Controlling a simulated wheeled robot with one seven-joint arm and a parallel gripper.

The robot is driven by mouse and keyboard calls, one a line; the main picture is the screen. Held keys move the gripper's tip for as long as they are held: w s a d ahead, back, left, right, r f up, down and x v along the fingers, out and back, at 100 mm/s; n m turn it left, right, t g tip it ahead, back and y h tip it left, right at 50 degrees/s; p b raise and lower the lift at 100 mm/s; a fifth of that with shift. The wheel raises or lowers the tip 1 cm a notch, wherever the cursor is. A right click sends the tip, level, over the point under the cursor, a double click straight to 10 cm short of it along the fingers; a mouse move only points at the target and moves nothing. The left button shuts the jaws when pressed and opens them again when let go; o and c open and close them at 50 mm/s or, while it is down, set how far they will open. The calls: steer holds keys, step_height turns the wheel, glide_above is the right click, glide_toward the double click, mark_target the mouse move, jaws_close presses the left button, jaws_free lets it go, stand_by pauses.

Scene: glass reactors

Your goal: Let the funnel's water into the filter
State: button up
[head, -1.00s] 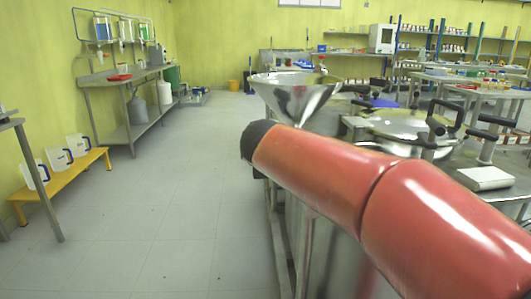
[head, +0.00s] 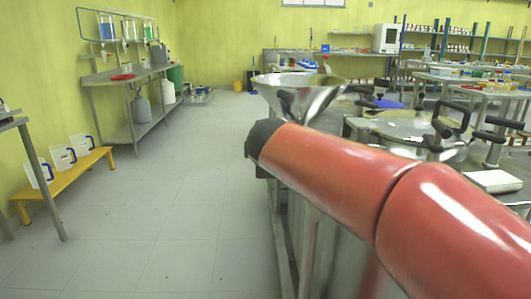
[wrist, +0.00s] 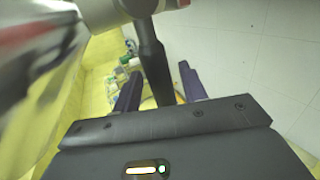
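A large steel funnel (head: 298,98) stands upright behind my red arm in the head view. Its stem and outlet are mostly hidden, and I cannot tell how much water it holds. The blurred metal at the left of the wrist view (wrist: 30,45) may be the funnel. A metal fitting (wrist: 115,10) with a dark lever (wrist: 151,62) shows at the top there. My gripper (wrist: 160,85) is open, its two purple fingers apart with the lever between them. A gap shows on the lever's right side. A filter cannot be told for sure.
A round steel vessel (head: 410,126) with black handles stands right of the funnel. A white box (head: 493,181) lies on the right. The floor (head: 180,220) between is clear.

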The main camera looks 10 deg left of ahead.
steer(key=shift+s, duration=0.1)
steer(key=v, duration=0.7)
steer(key=shift+s+r, duration=0.2)
steer(key=shift+s, duration=0.1)
steer(key=shift+d, duration=0.1)
